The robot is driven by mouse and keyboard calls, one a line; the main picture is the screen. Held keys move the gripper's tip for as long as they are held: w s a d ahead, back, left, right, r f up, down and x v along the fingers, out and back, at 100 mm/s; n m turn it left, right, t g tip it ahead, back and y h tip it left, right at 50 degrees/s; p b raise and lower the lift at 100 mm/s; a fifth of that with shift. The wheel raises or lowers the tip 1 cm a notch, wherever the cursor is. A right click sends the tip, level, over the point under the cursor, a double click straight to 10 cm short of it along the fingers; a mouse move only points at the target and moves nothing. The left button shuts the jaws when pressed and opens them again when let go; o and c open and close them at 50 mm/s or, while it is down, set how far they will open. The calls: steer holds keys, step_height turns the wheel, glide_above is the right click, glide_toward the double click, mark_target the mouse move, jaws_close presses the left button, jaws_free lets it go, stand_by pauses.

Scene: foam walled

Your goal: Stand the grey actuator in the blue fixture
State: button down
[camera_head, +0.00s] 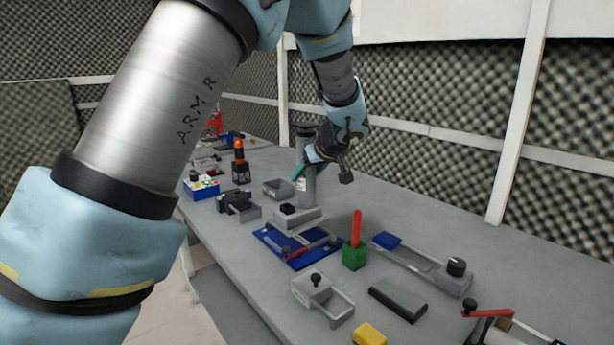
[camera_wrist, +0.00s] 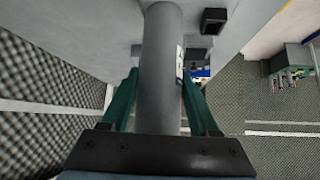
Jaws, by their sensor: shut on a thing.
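The grey actuator (camera_head: 308,188) is a tall grey cylinder with a small white label, upright or nearly so in the head view. My gripper (camera_head: 304,168) is shut on its side, with green fingers on either side of it. In the wrist view the actuator (camera_wrist: 160,60) runs up between the fingertips of my gripper (camera_wrist: 159,82). Its lower end is behind a grey block with a black knob, so I cannot tell whether it touches the table. The blue fixture (camera_head: 272,238) appears to be the flat blue plate with a red lever, nearer the camera than the actuator.
A grey block with a black knob (camera_head: 297,217) stands between actuator and blue plate. A green block with a red upright handle (camera_head: 355,252) is right of the plate. A grey open box (camera_head: 278,188) and an orange-topped black device (camera_head: 240,165) stand left. The table's right rear is clear.

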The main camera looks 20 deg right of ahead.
mark_target(311, 187)
steer(key=shift+f+b, duration=1.55)
steer(key=shift+b, duration=1.8)
stand_by(0.6)
steer(key=shift+f+b, duration=0.95)
steer(key=shift+b, duration=0.3)
steer(key=shift+c, duration=2.1)
jaws_free()
steer(key=o, duration=0.4)
steer(key=shift+c, duration=0.2)
steer(key=shift+s, duration=0.1)
